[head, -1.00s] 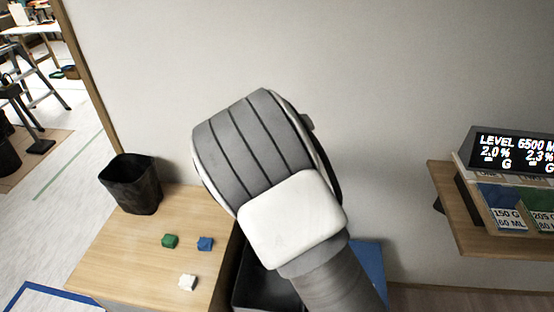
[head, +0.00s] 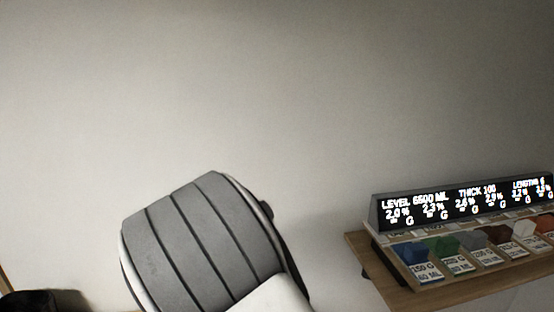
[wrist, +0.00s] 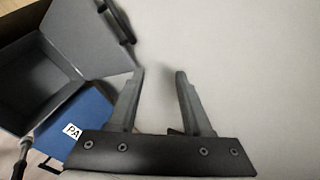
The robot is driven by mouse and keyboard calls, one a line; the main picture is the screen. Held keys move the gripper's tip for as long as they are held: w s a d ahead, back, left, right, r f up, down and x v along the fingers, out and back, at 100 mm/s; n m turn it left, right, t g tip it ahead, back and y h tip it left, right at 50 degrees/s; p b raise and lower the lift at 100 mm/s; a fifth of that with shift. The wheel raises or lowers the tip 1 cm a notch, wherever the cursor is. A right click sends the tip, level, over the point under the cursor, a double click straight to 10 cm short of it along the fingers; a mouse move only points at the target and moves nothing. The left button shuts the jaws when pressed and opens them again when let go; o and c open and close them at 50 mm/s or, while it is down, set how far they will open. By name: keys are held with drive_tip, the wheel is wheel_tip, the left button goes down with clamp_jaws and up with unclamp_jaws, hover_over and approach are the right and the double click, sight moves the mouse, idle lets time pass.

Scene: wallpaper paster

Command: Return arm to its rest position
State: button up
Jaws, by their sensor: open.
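My gripper (wrist: 160,75) shows in the wrist view with its two fingers apart and nothing between them. Behind the fingers is a plain pale wall. In the head view my arm's grey and white links fill the lower left and middle; the gripper itself is not seen there.
An open dark box (wrist: 40,85) with a blue front panel (wrist: 90,118) and a partly seen label is at the left of the wrist view. In the head view, a wooden shelf (head: 400,292) at right bears a lit display (head: 460,202) and a row of coloured samples with cards. A dark bin (head: 28,301) is cut off at lower left.

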drive_tip(key=s+d+r+m+g+h, duration=0.15)
drive_tip(key=d+r+m, duration=0.25)
drive_tip(key=d+m, duration=0.5)
drive_tip(key=s+d+r+m+h, duration=0.1)
drive_tip(key=s+d+r+m, duration=0.3)
drive_tip(key=d+m, duration=0.45)
drive_tip(key=s+d+r+m+h, duration=0.2)
drive_tip(key=d+r+m, duration=0.3)
drive_tip(key=d+m, duration=0.45)
drive_tip(key=s+d+m+g+y, duration=0.1)
drive_tip(key=s+d+m, duration=0.1)
drive_tip(key=s+m, duration=0.9)
drive_tip(key=s+d+m+g+y+b, duration=0.1)
drive_tip(key=s+d+m+g+y, duration=0.1)
drive_tip(key=s+m, duration=1)
drive_tip(key=shift+s+d+r, duration=0.4)
drive_tip(key=shift+s+d, duration=0.1)
drive_tip(key=shift+s, duration=0.3)
